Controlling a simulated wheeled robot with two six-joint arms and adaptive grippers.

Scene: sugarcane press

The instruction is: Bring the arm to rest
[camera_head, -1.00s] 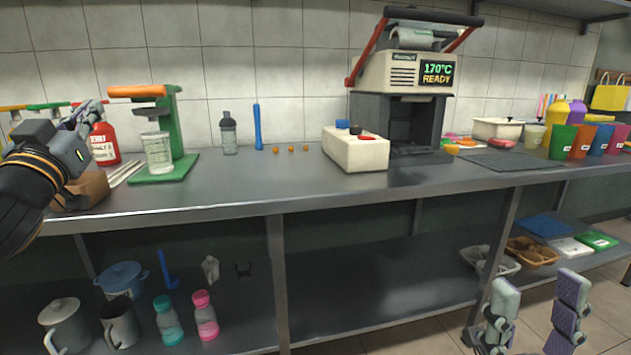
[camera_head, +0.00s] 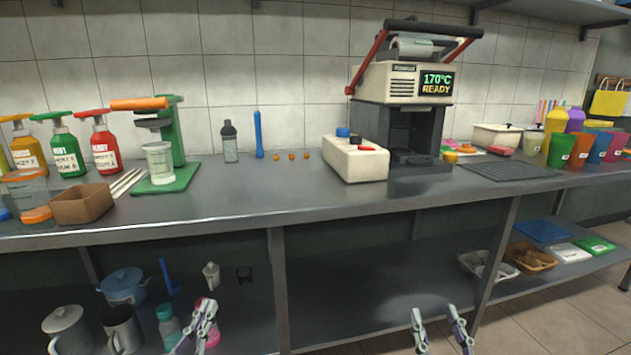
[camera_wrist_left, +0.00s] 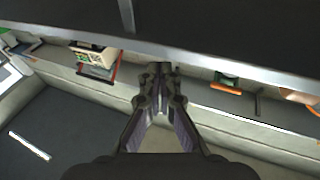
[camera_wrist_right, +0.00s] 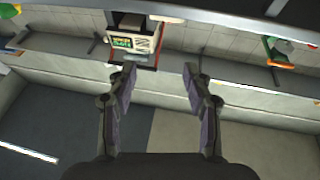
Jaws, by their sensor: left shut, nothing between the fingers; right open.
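My left gripper (camera_head: 198,325) is low in the head view, in front of the lower shelf and overlapping the pink-capped bottle (camera_head: 211,322). It is shut and empty; its fingers meet in the left wrist view (camera_wrist_left: 161,72). My right gripper (camera_head: 440,318) is low in front of the counter, right of the left one. It is open and empty; its fingers stand well apart in the right wrist view (camera_wrist_right: 160,72). Both grippers are clear of the counter top.
The steel counter (camera_head: 240,205) holds a green press (camera_head: 180,150) with a glass, pump bottles (camera_head: 65,150), a brown box (camera_head: 82,204), a white block (camera_head: 355,162) and a heated machine (camera_head: 405,100). Mugs (camera_head: 68,330) and a blue pot (camera_head: 123,286) stand on the lower shelf.

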